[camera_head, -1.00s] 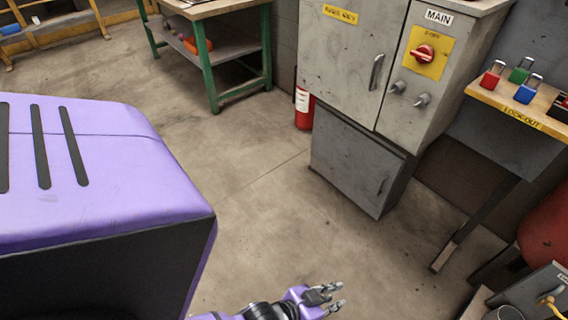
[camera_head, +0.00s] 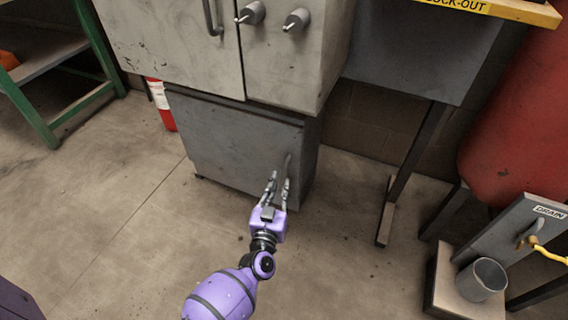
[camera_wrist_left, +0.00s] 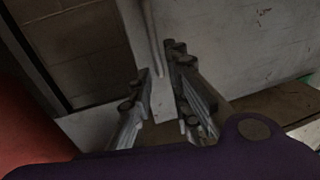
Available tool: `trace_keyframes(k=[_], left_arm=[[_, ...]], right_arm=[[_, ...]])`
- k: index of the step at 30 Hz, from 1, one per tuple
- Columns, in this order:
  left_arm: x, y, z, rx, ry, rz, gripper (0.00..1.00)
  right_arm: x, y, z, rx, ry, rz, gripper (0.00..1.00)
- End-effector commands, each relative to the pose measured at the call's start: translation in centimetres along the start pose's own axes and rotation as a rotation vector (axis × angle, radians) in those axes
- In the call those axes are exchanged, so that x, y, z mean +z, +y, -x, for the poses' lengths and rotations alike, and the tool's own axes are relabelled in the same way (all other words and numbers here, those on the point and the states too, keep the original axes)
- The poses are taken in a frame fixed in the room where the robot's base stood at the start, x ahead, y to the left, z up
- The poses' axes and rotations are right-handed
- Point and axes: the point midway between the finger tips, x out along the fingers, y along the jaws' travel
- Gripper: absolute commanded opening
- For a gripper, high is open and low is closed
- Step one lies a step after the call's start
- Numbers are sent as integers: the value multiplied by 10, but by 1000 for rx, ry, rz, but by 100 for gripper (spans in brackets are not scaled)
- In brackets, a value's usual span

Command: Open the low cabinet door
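The low cabinet door (camera_head: 232,140) is a dark grey panel below the larger grey electrical cabinet, and it looks shut. Its upright bar handle (camera_head: 288,161) is near the door's right edge. My left gripper (camera_head: 279,180) is open in front of the handle, its two fingers pointing at the door. In the left wrist view the handle (camera_wrist_left: 152,38) runs down towards the gap between the fingers of the gripper (camera_wrist_left: 160,66). Whether a finger touches it I cannot tell. My right gripper is not in view.
The electrical cabinet (camera_head: 190,45) with knobs overhangs the door. A dark table leg (camera_head: 412,160) and a red tank (camera_head: 515,120) stand at the right. A grey bucket (camera_head: 482,279) is at the lower right. A red extinguisher (camera_head: 161,105) is left of the door. Floor in front is clear.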

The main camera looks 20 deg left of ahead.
Motion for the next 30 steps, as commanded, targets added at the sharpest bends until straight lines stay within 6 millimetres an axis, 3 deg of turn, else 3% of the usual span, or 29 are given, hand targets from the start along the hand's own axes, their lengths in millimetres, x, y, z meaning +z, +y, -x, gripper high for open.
trace_keyframes(k=[15,26,30], left_arm=[[3,1,-69,4,-2,-6,17],[1,1,-75,5,-2,-6,17],[1,1,-75,5,-2,-6,0]], right_arm=[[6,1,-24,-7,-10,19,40],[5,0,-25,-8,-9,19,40],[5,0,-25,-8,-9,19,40]])
